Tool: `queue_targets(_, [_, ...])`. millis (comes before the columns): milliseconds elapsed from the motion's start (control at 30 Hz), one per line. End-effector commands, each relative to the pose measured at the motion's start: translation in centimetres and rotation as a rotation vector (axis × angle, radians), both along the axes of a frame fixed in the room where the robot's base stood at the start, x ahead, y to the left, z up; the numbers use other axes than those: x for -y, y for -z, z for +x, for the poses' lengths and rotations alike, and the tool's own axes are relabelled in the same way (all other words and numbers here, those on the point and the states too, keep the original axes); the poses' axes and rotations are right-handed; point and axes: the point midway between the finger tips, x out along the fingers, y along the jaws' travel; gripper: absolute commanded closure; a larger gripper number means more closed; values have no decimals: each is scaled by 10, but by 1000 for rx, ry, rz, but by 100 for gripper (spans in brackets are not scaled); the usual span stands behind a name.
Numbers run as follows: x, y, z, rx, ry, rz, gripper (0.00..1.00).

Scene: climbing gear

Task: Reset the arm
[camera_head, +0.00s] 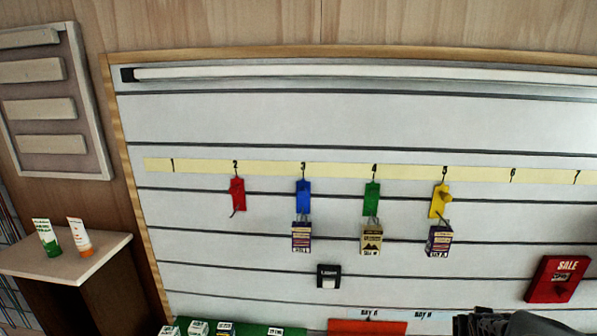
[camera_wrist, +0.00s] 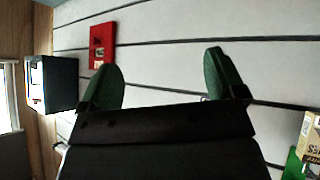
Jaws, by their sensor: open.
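In the wrist view my gripper (camera_wrist: 160,64) has its two green fingers spread wide apart. Nothing is between them, only the white slatted wall behind. In the camera_head view a dark part of my arm (camera_head: 515,323) shows at the bottom right edge, in front of the wall's lower part. The fingers cannot be made out there.
Red (camera_head: 238,194), blue (camera_head: 303,196), green (camera_head: 372,198) and yellow (camera_head: 440,201) hooks hang on the slatted wall; the last three hold small boxes. A red SALE box (camera_head: 555,279) is at right. A side shelf (camera_head: 70,262) holds two tubes. A black box (camera_wrist: 52,83) shows left.

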Motion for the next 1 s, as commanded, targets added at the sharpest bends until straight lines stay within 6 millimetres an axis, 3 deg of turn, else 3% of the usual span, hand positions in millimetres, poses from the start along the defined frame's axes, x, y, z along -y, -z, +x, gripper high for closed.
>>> queue_targets(167, [-92,-8,-28,-257,-44,173,11])
queue_targets(300, [-176,-26,-52,-389,-183,300,11])
queue_targets(433, [-230,-45,-63,-388,-323,335,11])
queue_targets(667, [-264,-65,-63,-327,-468,291,11])
queue_targets(1000, [-269,-65,-63,-328,-486,287,11])
